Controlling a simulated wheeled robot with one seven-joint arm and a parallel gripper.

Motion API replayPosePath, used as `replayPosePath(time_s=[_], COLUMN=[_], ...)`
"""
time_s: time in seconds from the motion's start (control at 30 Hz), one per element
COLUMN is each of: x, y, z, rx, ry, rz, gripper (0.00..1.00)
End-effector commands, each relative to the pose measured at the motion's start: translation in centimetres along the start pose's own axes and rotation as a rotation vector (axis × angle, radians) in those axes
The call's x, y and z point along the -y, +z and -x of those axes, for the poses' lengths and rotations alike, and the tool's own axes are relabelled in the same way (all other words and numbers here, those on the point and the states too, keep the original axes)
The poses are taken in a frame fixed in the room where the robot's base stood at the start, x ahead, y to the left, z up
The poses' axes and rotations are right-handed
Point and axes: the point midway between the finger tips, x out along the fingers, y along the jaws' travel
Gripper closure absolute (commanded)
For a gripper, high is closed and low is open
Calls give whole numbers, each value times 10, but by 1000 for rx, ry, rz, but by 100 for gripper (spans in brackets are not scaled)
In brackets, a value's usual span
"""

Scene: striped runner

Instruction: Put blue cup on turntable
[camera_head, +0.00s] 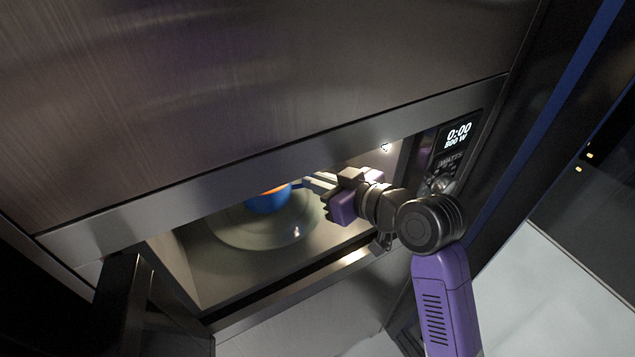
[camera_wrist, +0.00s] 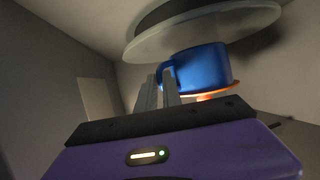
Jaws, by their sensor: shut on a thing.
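The blue cup (camera_head: 265,203), orange inside, is in the open microwave over the glass turntable (camera_head: 268,234). My gripper (camera_head: 303,184) reaches in from the right and is shut on the cup's handle side. The wrist view appears upside down: the cup (camera_wrist: 205,68) has its orange rim at the bottom of the picture and its base against or very near the turntable (camera_wrist: 150,43). I cannot tell whether the base touches the glass. The fingers (camera_wrist: 163,88) pinch at the cup's handle, which they partly hide. The cup looks about upright.
The microwave (camera_head: 190,265) surrounds my gripper with its side walls, floor and top edge. Its control panel (camera_head: 455,150) with a lit display is right of the opening. A dark open door or handle (camera_head: 125,300) stands at lower left. Bare turntable glass shows in front of the cup.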

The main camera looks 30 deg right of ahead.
Motion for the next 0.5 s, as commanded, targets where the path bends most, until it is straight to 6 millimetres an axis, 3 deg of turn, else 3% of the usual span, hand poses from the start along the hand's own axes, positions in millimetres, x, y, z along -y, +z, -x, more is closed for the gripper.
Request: replayPosePath(time_s=[0.5], x=[0], y=[12], z=[-5], rx=[-7], ry=[0], rz=[0], gripper=[100])
